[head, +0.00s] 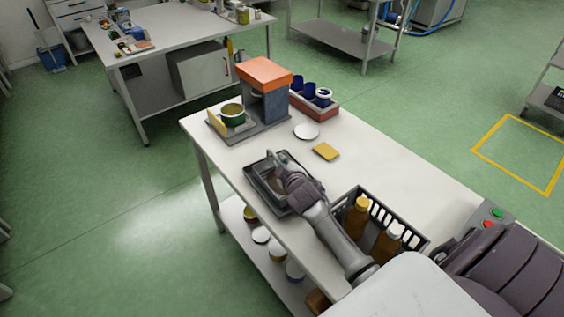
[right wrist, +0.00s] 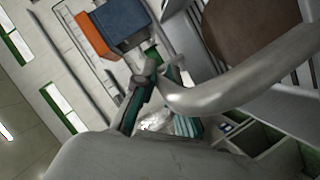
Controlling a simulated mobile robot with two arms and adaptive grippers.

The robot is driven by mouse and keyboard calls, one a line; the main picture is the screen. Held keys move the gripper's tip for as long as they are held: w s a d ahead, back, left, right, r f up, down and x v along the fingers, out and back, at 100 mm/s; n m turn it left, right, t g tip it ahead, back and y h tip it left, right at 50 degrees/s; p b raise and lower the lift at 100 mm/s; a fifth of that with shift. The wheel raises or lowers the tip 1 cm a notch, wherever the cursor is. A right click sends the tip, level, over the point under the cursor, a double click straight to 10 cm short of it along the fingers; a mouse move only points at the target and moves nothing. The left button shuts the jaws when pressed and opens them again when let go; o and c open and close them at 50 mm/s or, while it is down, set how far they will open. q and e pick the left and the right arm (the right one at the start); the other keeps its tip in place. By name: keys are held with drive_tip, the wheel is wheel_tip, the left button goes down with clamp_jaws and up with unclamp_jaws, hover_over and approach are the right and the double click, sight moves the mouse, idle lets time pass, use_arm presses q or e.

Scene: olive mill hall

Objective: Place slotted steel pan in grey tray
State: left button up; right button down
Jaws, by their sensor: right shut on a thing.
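The dark grey tray (head: 251,184) lies on the white table near its front left edge. A grey metal piece with a brownish inside, apparently the slotted steel pan (head: 268,181), shows within the tray's outline. My right gripper (head: 275,160) is over the tray and shut on the pan's upper edge. My wrist hides the right part of the pan and tray, so I cannot tell whether the pan touches the tray floor. In the right wrist view, my right gripper's fingers (right wrist: 160,105) show only in part. My left gripper is not in view.
A black crate (head: 421,240) with bottles stands right of my forearm. A yellow sponge-like block (head: 326,151) and a white disc (head: 306,131) lie behind the tray. An orange-topped machine (head: 264,73) and a red box (head: 318,104) with blue cups stand farther back.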

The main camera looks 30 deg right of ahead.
drive_tip(key=c, duration=1.2)
unclamp_jaws()
drive_tip(key=b+v, duration=0.1)
drive_tip(key=v, duration=1.1)
